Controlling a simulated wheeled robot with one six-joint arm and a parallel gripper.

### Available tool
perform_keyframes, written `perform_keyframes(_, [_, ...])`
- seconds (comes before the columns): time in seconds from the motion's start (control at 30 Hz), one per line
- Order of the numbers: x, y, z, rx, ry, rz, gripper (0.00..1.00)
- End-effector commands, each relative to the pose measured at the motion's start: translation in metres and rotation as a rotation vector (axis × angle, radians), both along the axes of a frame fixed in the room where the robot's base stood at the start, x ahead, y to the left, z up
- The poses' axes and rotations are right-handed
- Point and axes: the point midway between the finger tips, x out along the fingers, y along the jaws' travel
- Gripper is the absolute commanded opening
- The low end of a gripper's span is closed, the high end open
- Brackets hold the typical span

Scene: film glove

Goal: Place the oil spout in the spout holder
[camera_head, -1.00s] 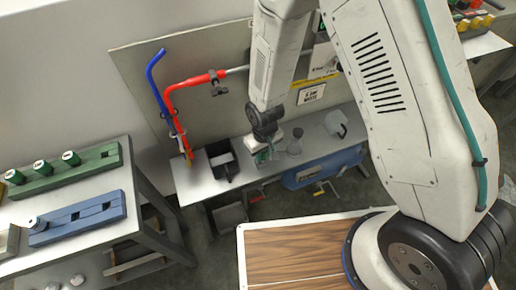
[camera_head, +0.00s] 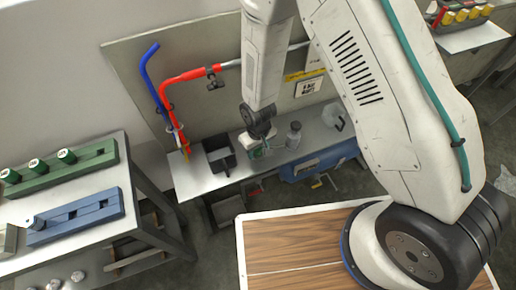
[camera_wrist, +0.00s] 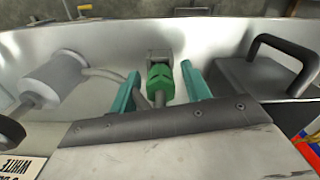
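My gripper (camera_wrist: 160,88) has its two teal fingers apart in the wrist view. A green fitting with a grey end (camera_wrist: 160,78) shows between them, with a gap on each side; it may be the oil spout, but I cannot tell for sure. A grey curved tube passes near the left finger. I cannot identify the spout holder with certainty.
The back bench (camera_head: 190,180) also carries a pale jug (camera_head: 334,116) at the right. Red and blue pipes (camera_head: 168,105) stand at its left end. In the wrist view a black handled box (camera_wrist: 262,72) is close right of the fingers and a grey cylinder (camera_wrist: 52,76) is left.

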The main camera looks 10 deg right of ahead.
Motion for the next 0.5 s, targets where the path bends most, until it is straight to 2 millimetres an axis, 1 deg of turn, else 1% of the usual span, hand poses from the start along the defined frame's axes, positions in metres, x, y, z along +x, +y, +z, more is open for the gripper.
perform_keyframes(0.17, [0.0, 0.0, 0.0, 0.0, 0.0, 0.0, 0.48])
perform_keyframes(0.27, [0.0, 0.0, 0.005, 0.0, -0.001, 0.0, 0.48])
perform_keyframes(0.37, [0.001, 0.001, 0.016, 0.001, -0.003, 0.0, 0.48])
perform_keyframes(0.47, [0.001, 0.0, 0.034, 0.001, -0.003, 0.0, 0.48])
perform_keyframes(0.5, [0.001, 0.001, 0.042, 0.002, -0.004, 0.0, 0.48])
